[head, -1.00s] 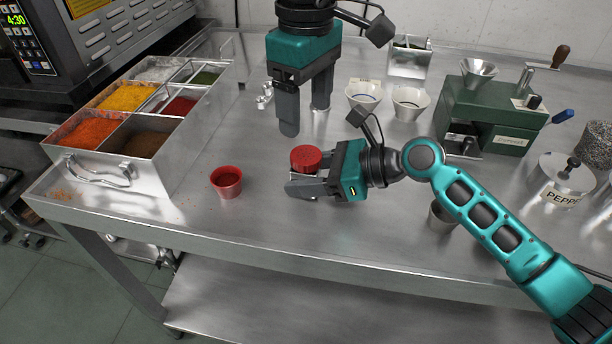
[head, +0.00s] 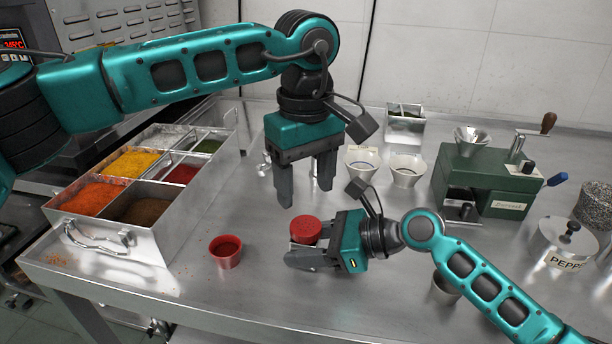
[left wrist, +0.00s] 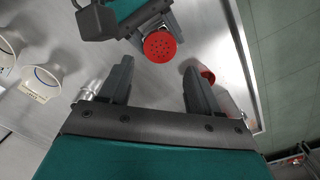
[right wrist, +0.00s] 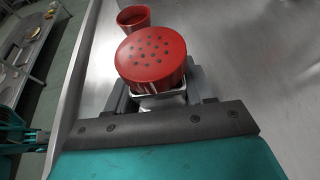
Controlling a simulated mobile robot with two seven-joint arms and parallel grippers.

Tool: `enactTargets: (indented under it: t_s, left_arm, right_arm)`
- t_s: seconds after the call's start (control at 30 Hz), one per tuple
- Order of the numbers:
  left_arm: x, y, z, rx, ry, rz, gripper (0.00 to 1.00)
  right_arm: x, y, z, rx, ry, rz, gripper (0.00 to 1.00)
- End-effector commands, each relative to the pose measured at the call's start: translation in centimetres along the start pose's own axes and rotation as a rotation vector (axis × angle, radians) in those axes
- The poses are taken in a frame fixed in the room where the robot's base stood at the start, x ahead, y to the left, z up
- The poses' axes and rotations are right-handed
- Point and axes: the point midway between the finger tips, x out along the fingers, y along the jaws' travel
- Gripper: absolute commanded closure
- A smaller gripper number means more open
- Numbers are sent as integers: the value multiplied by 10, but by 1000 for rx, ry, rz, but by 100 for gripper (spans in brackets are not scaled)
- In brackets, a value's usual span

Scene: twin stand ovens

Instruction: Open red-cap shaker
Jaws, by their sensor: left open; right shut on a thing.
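The red-cap shaker (head: 305,228) is upright in my right gripper (head: 308,252), which is shut around its body. Its perforated red cap is on top; it shows in the right wrist view (right wrist: 152,58) and in the left wrist view (left wrist: 159,46). The lower body is mostly hidden by the fingers. My left gripper (head: 305,194) is open and empty, pointing down just above and behind the shaker, with its fingers apart from the cap. In the left wrist view the cap lies beyond the open fingertips.
A small red cup (head: 226,252) stands left of the shaker. A metal spice bin (head: 150,238) is at the left. White cups (head: 362,164), a green grinder (head: 487,182) and a lidded pepper pot (head: 566,246) stand behind and right. The table's front edge is near.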

Motion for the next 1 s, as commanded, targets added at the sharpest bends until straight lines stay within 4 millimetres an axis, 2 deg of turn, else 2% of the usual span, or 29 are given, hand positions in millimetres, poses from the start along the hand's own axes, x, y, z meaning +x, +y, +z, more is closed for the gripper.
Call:
enactTargets:
  t_s: [0.3, 0.43, 0.6, 0.83, 1.0]
  left_arm:
    - [49, -1, 0, 0, -1, -2, 37]
    - [64, 0, 0, -1, -1, -2, 37]
    - [71, 0, 0, -1, 0, 0, 37]
    - [72, 0, 0, -1, 0, 0, 37]
    - [72, 0, 0, -2, 0, 0, 53]
  right_arm:
    - [0, 0, 0, 0, 0, 0, 100]
    - [0, 0, 0, 0, 0, 0, 100]
    - [0, 0, 0, 0, 0, 0, 100]
    - [0, 0, 0, 0, 0, 0, 100]
    - [0, 0, 0, 0, 0, 0, 100]
